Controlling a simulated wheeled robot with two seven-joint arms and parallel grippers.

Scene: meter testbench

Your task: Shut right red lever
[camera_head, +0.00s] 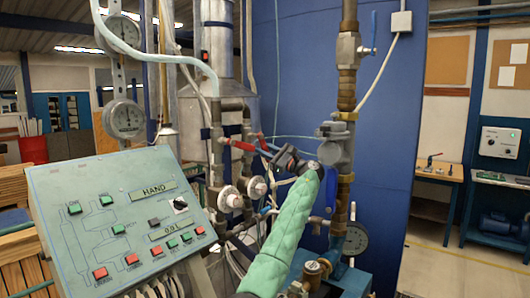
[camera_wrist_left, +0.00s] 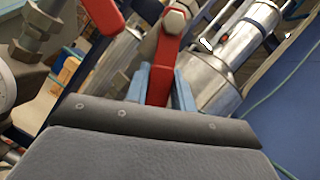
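The right red lever (camera_head: 263,141) is on the pipework in the middle of the head view, just right of the left red lever (camera_head: 242,146). My left gripper (camera_head: 275,156), on the green-sleeved arm, is up against the right lever. In the left wrist view, the right red lever (camera_wrist_left: 161,72) runs between the two blue-grey fingers of my left gripper (camera_wrist_left: 160,92). The fingers lie close along both its sides and look shut on it. The other red lever (camera_wrist_left: 103,14) is at that view's top left, apart from the fingers. My right gripper is not in view.
A sloped control panel (camera_head: 120,215) with several buttons stands at the left. Pipes with a blue-handled valve (camera_head: 338,192) rise just right of my gripper. A metal cylinder (camera_head: 217,45) stands behind the levers. A large blue wall (camera_head: 290,60) is behind the pipework.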

